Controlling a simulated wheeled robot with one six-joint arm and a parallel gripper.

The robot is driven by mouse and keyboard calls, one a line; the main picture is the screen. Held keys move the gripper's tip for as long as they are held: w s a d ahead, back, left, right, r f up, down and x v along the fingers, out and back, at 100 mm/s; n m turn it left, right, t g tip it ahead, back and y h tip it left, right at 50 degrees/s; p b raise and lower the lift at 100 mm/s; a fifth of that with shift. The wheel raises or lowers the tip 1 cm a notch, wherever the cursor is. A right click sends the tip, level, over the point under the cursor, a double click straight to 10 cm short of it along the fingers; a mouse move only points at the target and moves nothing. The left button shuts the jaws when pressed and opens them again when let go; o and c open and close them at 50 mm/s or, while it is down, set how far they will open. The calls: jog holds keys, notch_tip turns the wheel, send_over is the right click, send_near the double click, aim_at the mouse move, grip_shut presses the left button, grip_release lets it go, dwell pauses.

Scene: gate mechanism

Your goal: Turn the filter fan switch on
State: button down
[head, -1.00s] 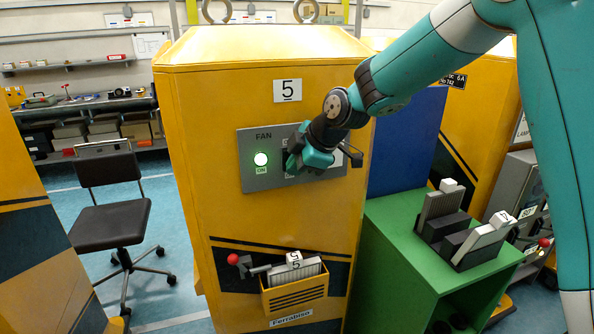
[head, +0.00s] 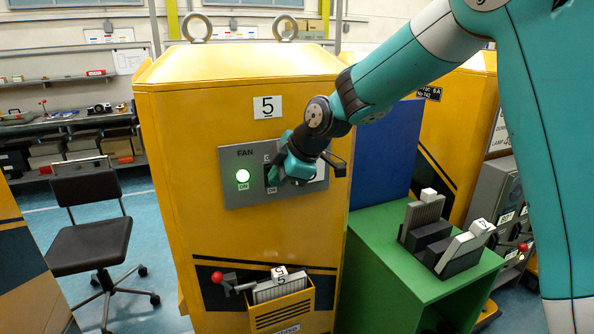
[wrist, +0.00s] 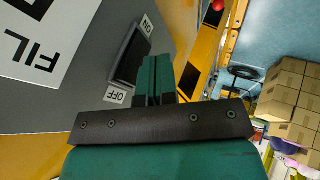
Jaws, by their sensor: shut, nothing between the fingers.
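The grey fan panel (head: 232,196) is on the front of the yellow cabinet. Its round green light (head: 242,176) is lit above an ON label. The black filter fan switch (wrist: 129,55) shows in the wrist view, between an ON label and an OFF label. My gripper (head: 272,177) is in front of the panel, right of the light, and hides much of the switch in the head view. In the wrist view its green fingers (wrist: 151,66) are together and empty, overlapping the switch's edge towards the OFF end. I cannot tell whether they touch it.
The yellow cabinet (head: 190,110) carries a number 5 sign and a lower box (head: 285,312) with a red-knobbed lever (head: 217,277). A green stand (head: 380,245) holding grey blocks is at the right. A black chair (head: 90,240) stands on open floor at the left.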

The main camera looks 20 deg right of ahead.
jog(key=s+d+r+b, duration=0.3)
jog(key=s+r, duration=0.3)
jog(key=s, duration=0.3)
jog(key=shift+d+r, duration=0.25)
jog(key=shift+d, duration=0.3)
jog(key=s+a+f+m+g, duration=0.2)
jog(key=s+m, duration=0.1)
jog(key=s, duration=0.4)
jog(key=s+a+f+m+g, duration=0.1)
jog(key=s+a+f+m, duration=0.1)
jog(key=s, duration=0.6)
jog(key=s+a+f+m+g, duration=0.2)
jog(key=s+a+f+m, duration=0.1)
jog(key=s, duration=0.5)
jog(key=shift+s+f+m+g, duration=0.15)
jog(key=shift+f+m+g, duration=0.15)
jog(key=shift+f+m, duration=0.45)
